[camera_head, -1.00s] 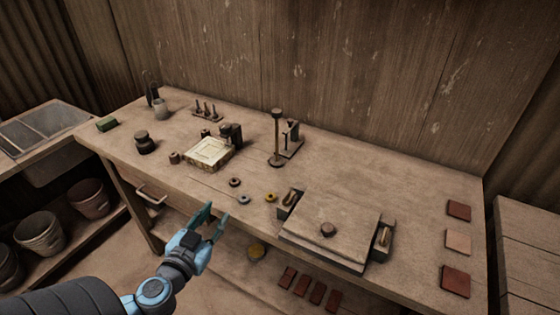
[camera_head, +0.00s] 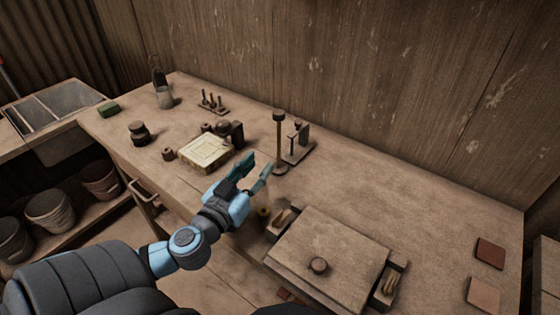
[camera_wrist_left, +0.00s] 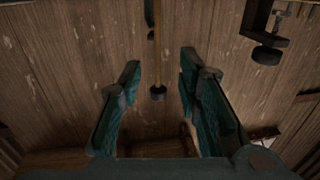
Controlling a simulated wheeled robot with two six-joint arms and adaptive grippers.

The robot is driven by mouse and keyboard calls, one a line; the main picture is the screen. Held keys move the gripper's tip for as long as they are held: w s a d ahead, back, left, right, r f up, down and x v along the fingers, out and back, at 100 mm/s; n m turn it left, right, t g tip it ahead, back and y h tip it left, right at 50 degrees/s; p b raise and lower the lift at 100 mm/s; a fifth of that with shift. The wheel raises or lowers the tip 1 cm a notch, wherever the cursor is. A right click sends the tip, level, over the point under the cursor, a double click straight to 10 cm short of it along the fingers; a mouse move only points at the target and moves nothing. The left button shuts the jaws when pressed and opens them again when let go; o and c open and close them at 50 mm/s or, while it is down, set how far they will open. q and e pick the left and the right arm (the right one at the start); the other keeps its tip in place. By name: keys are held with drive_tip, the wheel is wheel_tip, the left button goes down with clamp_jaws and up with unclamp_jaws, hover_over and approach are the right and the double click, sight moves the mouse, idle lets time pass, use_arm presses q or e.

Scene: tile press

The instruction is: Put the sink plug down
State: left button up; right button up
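I cannot pick out a sink plug for certain in either view. My left gripper (camera_head: 258,164) is open above the bench, left of a thin upright rod with a dark cap (camera_head: 278,116). In the left wrist view the gripper (camera_wrist_left: 160,75) has its teal fingers spread, with nothing held between them. The rod's dark cap (camera_wrist_left: 157,93) shows in the gap there, apart from both fingers. My arm hides part of the bench front, where small rings lie. My right gripper is out of view.
The bench (camera_head: 430,205) is clear behind the square press plate (camera_head: 330,255). A pale square mould (camera_head: 207,152) lies left of my gripper, and a dark jar (camera_head: 139,133) stands further left. A sink (camera_head: 60,105) is at the far left. Tiles (camera_head: 489,253) lie at the right.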

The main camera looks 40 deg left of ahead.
sight(278, 145)
use_arm(q)
drive_tip(key=w, duration=0.6)
drive_tip(key=shift+a+f, duration=0.15)
drive_tip(key=shift+a, duration=0.15)
drive_tip(key=w, duration=0.3)
drive_tip(key=shift+w+a, duration=0.35)
drive_tip(key=shift+a, duration=0.05)
drive_tip(key=shift+w, duration=0.45)
drive_tip(key=shift+s, duration=0.1)
clamp_jaws()
